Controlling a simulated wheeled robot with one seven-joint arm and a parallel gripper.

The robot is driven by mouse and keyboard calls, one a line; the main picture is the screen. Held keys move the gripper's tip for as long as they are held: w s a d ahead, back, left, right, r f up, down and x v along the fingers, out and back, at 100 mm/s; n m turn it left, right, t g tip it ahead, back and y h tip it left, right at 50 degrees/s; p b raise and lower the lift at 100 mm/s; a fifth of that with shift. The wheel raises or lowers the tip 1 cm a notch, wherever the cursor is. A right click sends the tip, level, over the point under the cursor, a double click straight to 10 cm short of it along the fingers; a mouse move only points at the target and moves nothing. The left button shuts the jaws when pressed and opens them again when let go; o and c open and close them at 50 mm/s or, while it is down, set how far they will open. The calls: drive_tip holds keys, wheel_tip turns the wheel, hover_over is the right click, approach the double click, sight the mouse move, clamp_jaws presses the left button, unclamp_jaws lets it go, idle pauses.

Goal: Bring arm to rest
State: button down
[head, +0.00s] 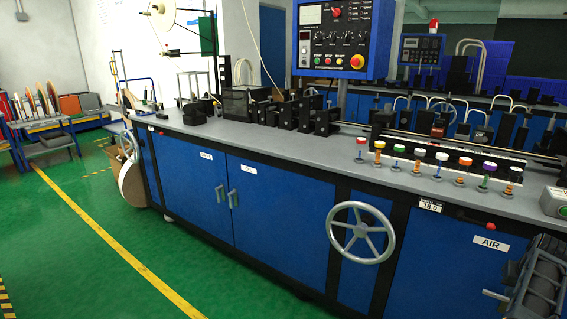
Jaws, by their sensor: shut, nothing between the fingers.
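My gripper (528,280) is the dark grey, jointed shape at the lower right corner, cut off by the frame edges. It is shut and holds nothing that I can see. It is in front of the blue cabinet face, below and to the right of the AIR label (491,243), and appears clear of the bench top. Most of my arm is out of view.
A long grey bench (290,150) carries black fixtures and a row of coloured knobs (441,157). A handwheel (361,233) sticks out from its blue front. A control panel (335,40) stands above. The green floor (70,240) at left is free.

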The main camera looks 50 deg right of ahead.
drive_tip(key=w+a+f+n+t+h, duration=0.1)
drive_tip(key=w+a+n+t, duration=0.15)
drive_tip(key=w+a, duration=0.6)
drive_tip(key=w+a+f+n+t+h+p, duration=0.15)
drive_tip(key=w+a+n, duration=0.3)
drive_tip(key=a, duration=0.75)
drive_tip(key=w+a+n+t+h, duration=0.1)
drive_tip(key=w+a+n, duration=0.2)
drive_tip(key=w+a, duration=0.55)
drive_tip(key=s+a+r+n+t+y, duration=0.1)
drive_tip(key=a+r+n+t+y, duration=0.3)
drive_tip(key=a, duration=0.6)
drive_tip(key=s+a+r+t+h, duration=0.1)
drive_tip(key=a+r+t, duration=0.1)
drive_tip(key=a+r, duration=0.65)
drive_tip(key=s+a+r+n+t+y, duration=0.2)
drive_tip(key=s+a+r+y, duration=0.3)
drive_tip(key=a+r, duration=0.6)
drive_tip(key=shift+a+r+n+t+p, duration=0.15)
drive_tip(key=shift+a+n+t+p, duration=0.2)
drive_tip(key=shift+a+t, duration=0.45)
drive_tip(key=shift+d, duration=0.1)
